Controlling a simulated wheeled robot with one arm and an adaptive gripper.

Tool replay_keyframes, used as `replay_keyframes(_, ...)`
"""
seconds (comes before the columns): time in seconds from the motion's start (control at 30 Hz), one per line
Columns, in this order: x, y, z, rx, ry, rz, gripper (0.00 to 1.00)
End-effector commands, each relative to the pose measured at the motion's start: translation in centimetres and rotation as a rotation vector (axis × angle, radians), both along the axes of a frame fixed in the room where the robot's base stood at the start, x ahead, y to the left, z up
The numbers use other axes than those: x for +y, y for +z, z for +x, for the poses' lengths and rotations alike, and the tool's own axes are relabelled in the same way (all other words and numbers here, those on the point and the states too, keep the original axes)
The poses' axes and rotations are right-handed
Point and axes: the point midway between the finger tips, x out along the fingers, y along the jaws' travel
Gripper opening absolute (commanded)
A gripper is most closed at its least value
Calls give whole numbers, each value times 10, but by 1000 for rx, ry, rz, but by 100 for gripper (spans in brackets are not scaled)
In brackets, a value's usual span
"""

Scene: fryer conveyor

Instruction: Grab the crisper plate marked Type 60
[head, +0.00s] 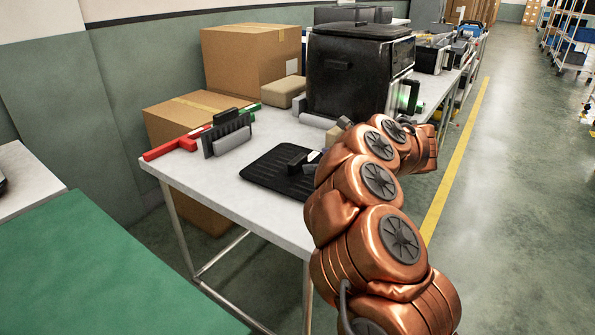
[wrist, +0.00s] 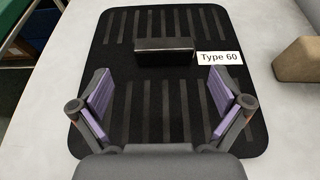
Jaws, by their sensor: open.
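The crisper plate marked Type 60 (wrist: 130,32) is black and ribbed, with a dark raised handle (wrist: 164,50) in its middle and a white label to the handle's right. It lies flat on the white table in the wrist view and also shows near the table's front in the head view (head: 268,172). My gripper (wrist: 163,92) is open above the plate, with purple pads on either side and nothing between them. The handle is ahead of the fingertips in the wrist view. In the head view my arm covers the plate's right side, and the gripper is hard to make out.
Another dark plate stands upright in a rack (head: 228,137) at the left, beside a red bar (head: 172,148). A black fryer (head: 352,75) stands behind the plate. Cardboard boxes (head: 250,57) are at the back left. A tan block (wrist: 300,62) lies to the right in the wrist view.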

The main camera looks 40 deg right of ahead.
Motion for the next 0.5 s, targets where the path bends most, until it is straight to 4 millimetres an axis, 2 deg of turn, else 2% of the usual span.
replay_keyframes(0.33, 8, -10, 23, -1, -1, 2, 100)
replay_keyframes(0.5, 11, -19, 41, -1, -3, 3, 100)
